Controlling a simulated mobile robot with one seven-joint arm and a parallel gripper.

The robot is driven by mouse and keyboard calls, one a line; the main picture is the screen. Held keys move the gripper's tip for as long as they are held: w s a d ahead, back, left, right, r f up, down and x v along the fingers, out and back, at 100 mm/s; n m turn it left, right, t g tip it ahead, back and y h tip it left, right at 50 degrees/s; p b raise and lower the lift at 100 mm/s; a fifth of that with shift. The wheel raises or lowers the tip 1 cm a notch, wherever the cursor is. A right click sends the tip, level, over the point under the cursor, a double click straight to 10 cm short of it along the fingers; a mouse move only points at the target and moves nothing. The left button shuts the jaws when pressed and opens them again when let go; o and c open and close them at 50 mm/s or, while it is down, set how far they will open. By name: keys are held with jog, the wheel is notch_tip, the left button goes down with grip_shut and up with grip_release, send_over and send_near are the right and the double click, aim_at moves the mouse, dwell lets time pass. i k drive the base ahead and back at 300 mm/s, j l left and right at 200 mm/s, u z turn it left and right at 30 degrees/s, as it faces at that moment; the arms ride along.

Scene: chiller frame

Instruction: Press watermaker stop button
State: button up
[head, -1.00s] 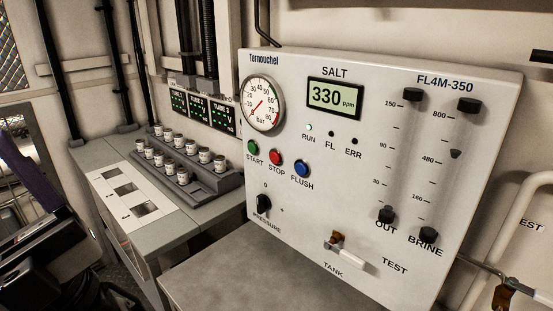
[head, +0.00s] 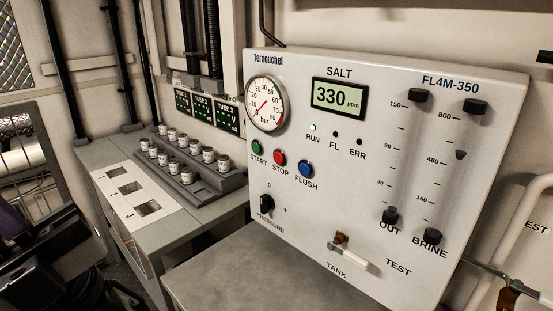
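The watermaker panel (head: 420,160) is a white upright box on the right. Its red STOP button (head: 279,157) sits between the green START button (head: 257,147) and the blue FLUSH button (head: 305,169). The display (head: 339,97) reads 330 ppm. Dark and purple parts of my arm show at the lower left, well apart from the panel. I see no gripper fingertips.
A grey counter (head: 225,275) lies below the panel. On the left, a bench holds a stepped rack (head: 205,185) with several small jars. The TANK/TEST lever (head: 350,254) and the black PRESSURE knob (head: 267,203) stick out from the panel.

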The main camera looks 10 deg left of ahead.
aim_at(278, 157)
jog(key=j+z, duration=0.3)
jog(key=k+j+z, duration=0.3)
jog(key=j, duration=0.15)
jog(key=j+z, duration=0.45)
jog(key=k+j+z, duration=0.1)
jog(key=j+z, duration=0.3)
jog(key=j, duration=0.2)
